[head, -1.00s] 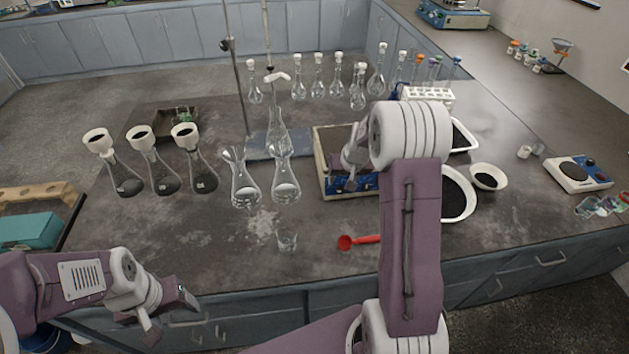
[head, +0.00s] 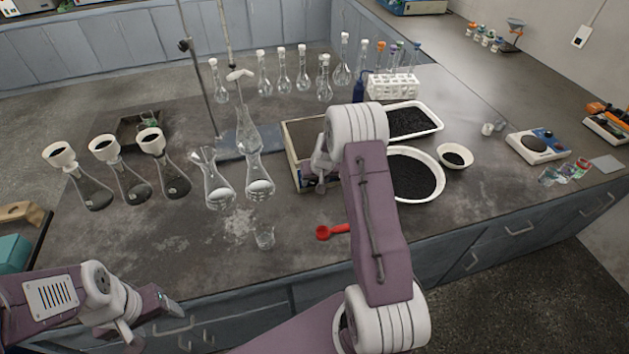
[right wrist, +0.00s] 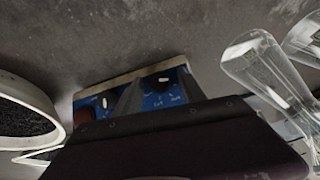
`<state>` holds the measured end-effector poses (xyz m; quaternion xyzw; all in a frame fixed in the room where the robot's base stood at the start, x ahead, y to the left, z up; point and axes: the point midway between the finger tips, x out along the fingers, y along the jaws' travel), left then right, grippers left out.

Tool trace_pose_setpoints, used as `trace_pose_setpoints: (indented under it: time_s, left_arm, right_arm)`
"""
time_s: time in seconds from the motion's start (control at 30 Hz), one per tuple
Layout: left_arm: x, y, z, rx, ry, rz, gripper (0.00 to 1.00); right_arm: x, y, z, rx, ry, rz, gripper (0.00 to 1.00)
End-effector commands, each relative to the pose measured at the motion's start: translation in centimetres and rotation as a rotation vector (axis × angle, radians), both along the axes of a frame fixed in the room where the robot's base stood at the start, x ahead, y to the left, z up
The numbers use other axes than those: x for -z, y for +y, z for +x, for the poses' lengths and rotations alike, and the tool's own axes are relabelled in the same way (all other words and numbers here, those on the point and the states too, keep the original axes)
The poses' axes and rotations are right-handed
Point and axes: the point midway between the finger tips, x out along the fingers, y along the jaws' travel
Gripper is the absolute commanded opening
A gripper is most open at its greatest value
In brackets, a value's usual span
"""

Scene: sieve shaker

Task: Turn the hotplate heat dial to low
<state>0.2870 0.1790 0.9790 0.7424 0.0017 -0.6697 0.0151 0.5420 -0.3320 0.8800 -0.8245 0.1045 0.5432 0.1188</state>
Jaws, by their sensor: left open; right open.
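A white hotplate (head: 538,147) with a round dark plate and a blue control panel (head: 549,134) stands on the right counter in the head view. Its dial setting is too small to read. My right gripper (head: 322,173) is open in front of the wooden-framed box at mid-table, well left of the hotplate, and is partly hidden by its own arm. My left gripper (head: 150,318) is open and empty at the table's front left edge.
White trays of black grains (head: 412,121) and a small bowl (head: 455,156) lie between my right arm and the hotplate. Flasks (head: 219,190) stand left of the arm. A red scoop (head: 331,232) lies in front.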

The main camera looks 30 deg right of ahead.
Motion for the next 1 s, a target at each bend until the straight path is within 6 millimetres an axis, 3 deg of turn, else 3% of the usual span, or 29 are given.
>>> trace_pose_setpoints:
  time_s: [0.03, 0.2, 0.47, 1.0]
  left_arm:
    - [0.0, 0.0, 0.0, 0.000, 0.000, 0.000, 0.66]
    - [0.0, 0.0, 0.0, 0.000, 0.000, 0.000, 0.66]
    - [1.2, 0.0, 0.0, 0.000, 0.000, 0.000, 0.66]
    - [12.9, 0.0, 0.0, 0.000, 0.000, 0.000, 0.66]
  right_arm:
    - [0.0, 0.0, 0.0, 0.000, 0.000, 0.000, 0.42]
    - [0.0, 0.0, 0.0, 0.000, 0.000, 0.000, 0.00]
    - [0.4, -0.1, 0.0, 0.009, -0.005, 0.016, 0.00]
    - [1.1, -0.7, -0.2, 0.150, -0.090, 0.355, 0.00]
